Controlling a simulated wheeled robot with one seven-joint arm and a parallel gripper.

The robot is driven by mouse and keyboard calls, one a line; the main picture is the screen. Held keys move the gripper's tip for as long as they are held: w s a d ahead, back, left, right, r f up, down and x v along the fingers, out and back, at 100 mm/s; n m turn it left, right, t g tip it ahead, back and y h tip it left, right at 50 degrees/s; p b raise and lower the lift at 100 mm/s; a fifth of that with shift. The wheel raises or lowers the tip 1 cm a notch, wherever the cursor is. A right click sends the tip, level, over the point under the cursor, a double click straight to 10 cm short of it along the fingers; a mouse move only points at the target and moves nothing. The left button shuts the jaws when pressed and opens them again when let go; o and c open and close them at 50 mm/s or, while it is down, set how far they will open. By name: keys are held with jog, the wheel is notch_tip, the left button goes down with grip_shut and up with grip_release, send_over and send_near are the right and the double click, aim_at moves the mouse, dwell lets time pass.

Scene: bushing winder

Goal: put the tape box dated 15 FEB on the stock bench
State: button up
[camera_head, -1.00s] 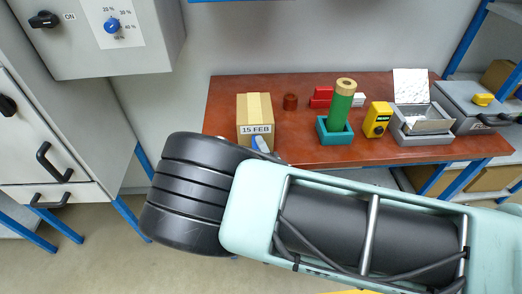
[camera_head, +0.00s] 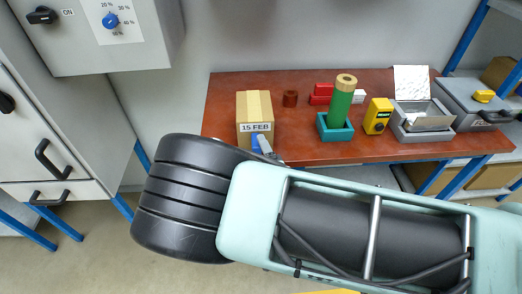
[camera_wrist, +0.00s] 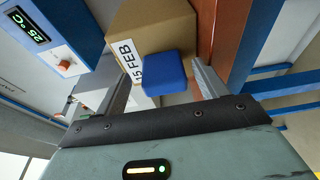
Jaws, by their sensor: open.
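The tape box (camera_head: 255,108) is brown cardboard with a label reading 15 FEB. It stands upright at the left end of the red-brown bench top (camera_head: 222,120). In the wrist view the box (camera_wrist: 165,27) fills the upper middle, its label tilted. A blue block (camera_wrist: 163,72) sits at its labelled face, below the label in the head view. My gripper (camera_wrist: 162,82) is open, with one finger on each side of the blue block. I cannot tell if the fingers touch it. In the head view my arm hides most of the gripper.
A grey control cabinet (camera_head: 130,50) hangs at the upper left.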

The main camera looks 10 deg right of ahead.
jog(key=s+f+m+g+h+b, duration=0.1)
jog(key=s+m+g+h+b, duration=0.15)
jog(key=s+m+g, duration=0.9)
jog(key=s+d+r+g, duration=0.3)
jog(key=s+d+r, duration=0.1)
jog(key=s+r, duration=0.3)
jog(key=s+d+r+m+g, duration=0.1)
jog(key=s+d+r+g, duration=0.2)
jog(key=s+r, duration=0.4)
notch_tip(320, 180, up, 4)
jog(key=shift+s+d+r+h, duration=0.15)
jog(key=shift+d+h, duration=0.2)
jog(key=shift+d, duration=0.35)
